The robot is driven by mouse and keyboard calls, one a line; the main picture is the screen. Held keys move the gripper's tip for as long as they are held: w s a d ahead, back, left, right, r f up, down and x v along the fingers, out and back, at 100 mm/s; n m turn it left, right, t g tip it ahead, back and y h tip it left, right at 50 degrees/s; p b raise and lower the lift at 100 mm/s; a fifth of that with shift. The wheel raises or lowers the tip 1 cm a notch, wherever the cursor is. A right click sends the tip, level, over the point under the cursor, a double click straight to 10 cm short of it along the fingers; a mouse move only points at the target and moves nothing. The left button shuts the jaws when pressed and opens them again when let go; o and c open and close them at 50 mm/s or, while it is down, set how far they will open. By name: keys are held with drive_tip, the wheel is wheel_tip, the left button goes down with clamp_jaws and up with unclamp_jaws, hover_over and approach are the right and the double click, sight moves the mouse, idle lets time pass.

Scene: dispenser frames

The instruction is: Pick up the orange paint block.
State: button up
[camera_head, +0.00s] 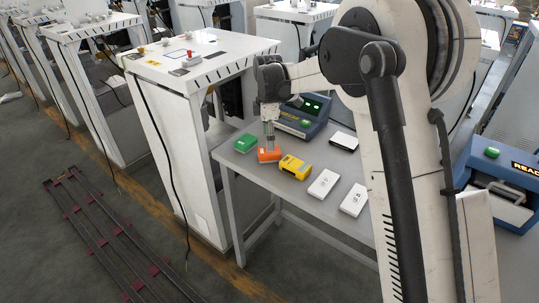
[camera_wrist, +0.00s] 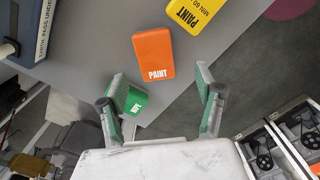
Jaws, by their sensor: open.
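The orange paint block (camera_head: 269,155) lies flat on the grey table near its left end in the head view. In the wrist view the orange paint block (camera_wrist: 154,56) shows its white "PAINT" label and lies ahead of the fingertips. My gripper (camera_head: 269,143) is above the block in the head view. In the wrist view my gripper (camera_wrist: 161,82) is open and empty, its two green-padded fingers wide apart. I cannot tell the exact height between the fingertips and the block.
A green block (camera_head: 245,143) and a yellow paint block (camera_head: 294,166) lie on either side. White blocks (camera_head: 323,183) lie further right. A blue machine (camera_head: 303,117) stands behind. The table's front edge (camera_head: 290,196) is close. A white cabinet (camera_head: 201,130) stands left.

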drive_tip(key=shift+w+d+f+p, duration=0.1)
drive_tip(key=shift+w+f+p, duration=0.1)
drive_tip(key=shift+f, duration=1.55)
drive_tip(key=shift+w+f+p, duration=0.1)
drive_tip(key=shift+w+f, duration=0.1)
drive_tip(key=shift+f, duration=1.55)
drive_tip(key=c, duration=1.4)
drive_tip(key=shift+r, duration=0.15)
drive_tip(key=shift+r, duration=0.7)
wheel_tip(320, 180, up, 3)
drive_tip(key=shift+f, duration=0.1)
drive_tip(key=s+a+r, duration=0.2)
drive_tip(key=a, duration=0.1)
drive_tip(key=s+a+r+b, duration=0.1)
drive_tip(key=s+a+r, duration=0.1)
drive_tip(key=a, duration=0.1)
drive_tip(key=s+a+r, duration=0.2)
drive_tip(key=s+a, duration=0.1)
drive_tip(key=shift+a+r, duration=0.2)
drive_tip(key=shift+r, duration=0.1)
